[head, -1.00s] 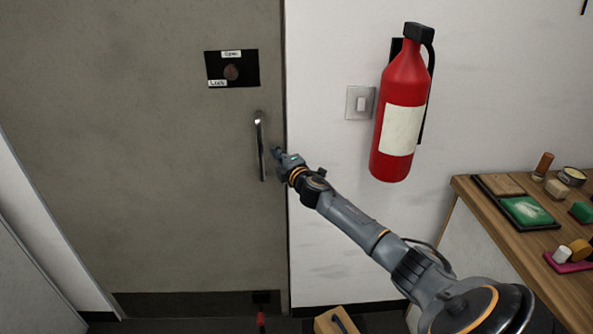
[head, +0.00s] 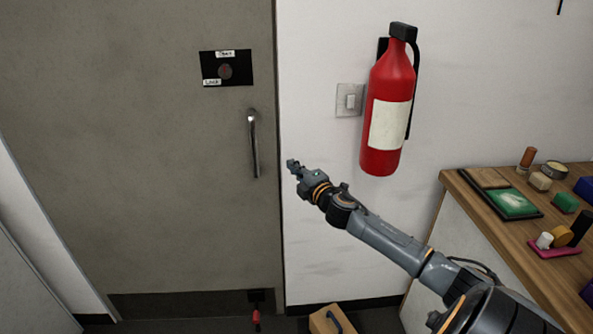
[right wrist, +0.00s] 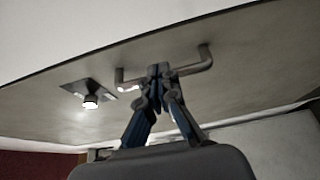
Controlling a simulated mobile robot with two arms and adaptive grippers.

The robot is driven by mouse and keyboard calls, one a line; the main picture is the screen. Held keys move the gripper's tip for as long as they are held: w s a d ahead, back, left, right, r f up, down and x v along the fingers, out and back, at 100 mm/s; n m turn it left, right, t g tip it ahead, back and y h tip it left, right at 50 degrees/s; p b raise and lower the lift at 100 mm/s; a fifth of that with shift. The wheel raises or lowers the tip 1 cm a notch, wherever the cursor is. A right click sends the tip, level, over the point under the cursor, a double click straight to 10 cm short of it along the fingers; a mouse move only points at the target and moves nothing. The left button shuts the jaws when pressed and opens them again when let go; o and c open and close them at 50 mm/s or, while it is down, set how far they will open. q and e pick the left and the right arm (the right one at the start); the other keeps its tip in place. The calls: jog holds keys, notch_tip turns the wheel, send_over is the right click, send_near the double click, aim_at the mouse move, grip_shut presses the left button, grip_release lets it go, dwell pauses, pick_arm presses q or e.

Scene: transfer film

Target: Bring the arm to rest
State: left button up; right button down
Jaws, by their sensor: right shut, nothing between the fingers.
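My right gripper (head: 292,166) is in front of the white wall, just right of the grey door (head: 140,200) in the head view. It is shut and empty, apart from the door handle (head: 253,143). In the right wrist view the closed fingertips (right wrist: 158,70) appear in front of the handle bar (right wrist: 190,70), with the lock knob (right wrist: 91,101) to the left. My right arm reaches in from the lower right. My left gripper is not in view.
A red fire extinguisher (head: 388,120) and a light switch (head: 349,101) are on the wall above the arm. A wooden table (head: 480,205) with several small items stands at the right. A wooden box with a dark handle (head: 322,321) is on the floor.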

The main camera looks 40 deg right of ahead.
jog(key=shift+s+d+f, duration=0.1)
jog(key=shift+s, duration=0.2)
jog(key=s+f+m+g, duration=0.2)
jog(key=f, duration=0.8)
jog(key=s+f+m+g, duration=0.2)
jog(key=s+f, duration=0.1)
jog(key=f, duration=0.7)
jog(key=s+a+f+m+g, duration=0.2)
jog(key=s+f, duration=0.4)
jog(key=f, duration=0.5)
jog(key=s+a+f+m+g, duration=0.2)
jog(key=s+a+f+g, duration=0.1)
jog(key=s+f, duration=0.55)
jog(key=s+a+f+m+g+y, duration=0.1)
jog(key=s+a+f+m+g, duration=0.1)
jog(key=s+a+f, duration=0.45)
jog(key=s+a+f+m+g+y, duration=0.15)
jog(key=s+a+f, duration=0.25)
jog(key=s+f, duration=0.55)
jog(key=s+a+f+m+g, duration=0.1)
jog(key=s+a+f+g, duration=0.1)
jog(key=s+a, duration=0.4)
jog(key=s+a+f+m+g+y, duration=0.1)
jog(key=s+a+f, duration=0.4)
jog(key=s, duration=0.7)
jog(key=shift+a+g, duration=0.55)
jog(key=shift+a, duration=0.55)
